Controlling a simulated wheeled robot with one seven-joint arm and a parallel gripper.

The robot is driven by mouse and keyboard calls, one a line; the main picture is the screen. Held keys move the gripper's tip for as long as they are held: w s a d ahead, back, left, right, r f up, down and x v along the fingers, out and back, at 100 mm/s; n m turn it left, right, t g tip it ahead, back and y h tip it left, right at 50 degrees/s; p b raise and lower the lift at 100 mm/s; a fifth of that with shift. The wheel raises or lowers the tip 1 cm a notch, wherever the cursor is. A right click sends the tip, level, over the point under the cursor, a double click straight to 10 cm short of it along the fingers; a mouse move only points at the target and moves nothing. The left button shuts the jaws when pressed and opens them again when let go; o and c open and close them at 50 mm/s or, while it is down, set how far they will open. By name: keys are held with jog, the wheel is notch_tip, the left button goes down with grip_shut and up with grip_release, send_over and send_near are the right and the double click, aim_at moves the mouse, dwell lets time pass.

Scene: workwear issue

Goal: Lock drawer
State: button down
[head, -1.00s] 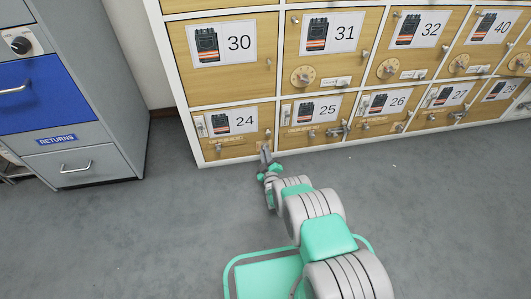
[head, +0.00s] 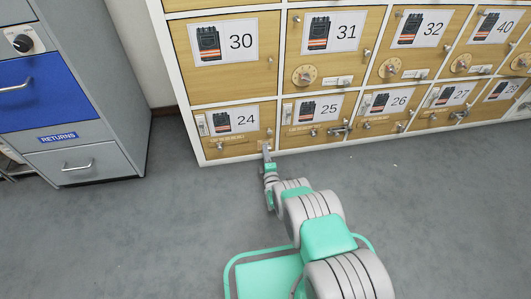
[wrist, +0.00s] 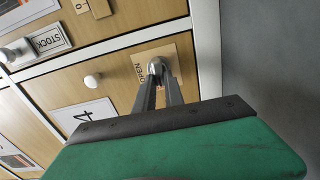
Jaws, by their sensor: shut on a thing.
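The wooden drawer numbered 24 (head: 251,140) is at the bottom left of the locker bank and looks closed. My gripper (head: 266,147) is at its lower right corner. In the wrist view, a round metal lock knob (wrist: 156,67) sits on a pale plate (wrist: 172,52) marked OPEN. My gripper's two dark fingers (wrist: 159,82) are shut on this knob. The fingers and green gripper body hide part of the plate, so any other marking on it cannot be read.
Other numbered lockers, such as 30 (head: 255,80) and 25 (head: 306,138), adjoin it, with knobs and dials sticking out. A grey cabinet with a blue drawer (head: 30,95) and a RETURNS label stands at left. The grey floor (head: 130,240) is clear.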

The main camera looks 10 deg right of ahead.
dwell(0.4)
jog(key=c, duration=1.4)
grip_release()
jog(key=shift+c, duration=0.2)
jog(key=s+p, duration=0.4)
jog(key=s, duration=0.3)
jog(key=shift+s, duration=0.4)
